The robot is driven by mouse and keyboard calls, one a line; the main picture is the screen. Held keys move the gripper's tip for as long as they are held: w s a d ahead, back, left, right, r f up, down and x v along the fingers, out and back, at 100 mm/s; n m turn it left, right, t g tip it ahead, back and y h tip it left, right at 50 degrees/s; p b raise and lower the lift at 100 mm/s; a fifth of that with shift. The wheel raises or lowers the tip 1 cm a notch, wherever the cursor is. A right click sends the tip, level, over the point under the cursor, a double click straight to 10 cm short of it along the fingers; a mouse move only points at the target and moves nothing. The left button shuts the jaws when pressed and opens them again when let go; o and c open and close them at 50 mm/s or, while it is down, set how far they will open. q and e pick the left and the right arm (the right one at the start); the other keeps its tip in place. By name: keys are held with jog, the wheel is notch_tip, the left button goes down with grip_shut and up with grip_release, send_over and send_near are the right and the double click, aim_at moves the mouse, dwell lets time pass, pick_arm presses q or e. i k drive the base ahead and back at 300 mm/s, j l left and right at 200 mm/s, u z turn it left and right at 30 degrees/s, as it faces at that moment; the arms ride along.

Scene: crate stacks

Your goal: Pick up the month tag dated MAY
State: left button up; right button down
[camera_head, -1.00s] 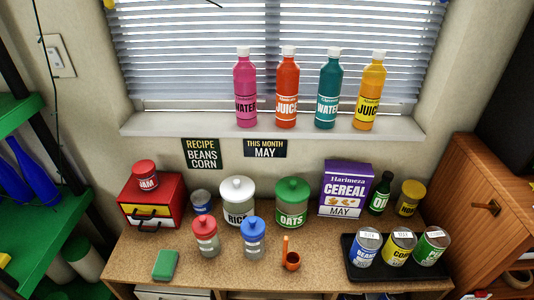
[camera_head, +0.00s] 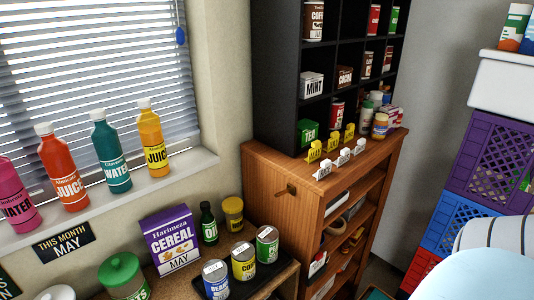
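The lettering on the others is unclear. Neither of my grippers shows.
The black shelf (camera_head: 275,60) with jars and boxes rises behind the tags. Several bottles and cartons (camera_head: 380,125) crowd the cabinet top's right end. A cereal box (camera_head: 171,240) marked MAY and a tray of cans stand lower left. Purple and blue crates (camera_head: 490,160) are stacked at right.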

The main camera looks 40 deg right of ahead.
aim_at(315, 152)
jog(key=z, duration=1.1)
jog(key=i+l+z, duration=0.1)
jog(key=l+z, duration=0.15)
jog(key=i+l+z, duration=0.2)
jog(key=l, duration=0.25)
jog(key=k, duration=0.05)
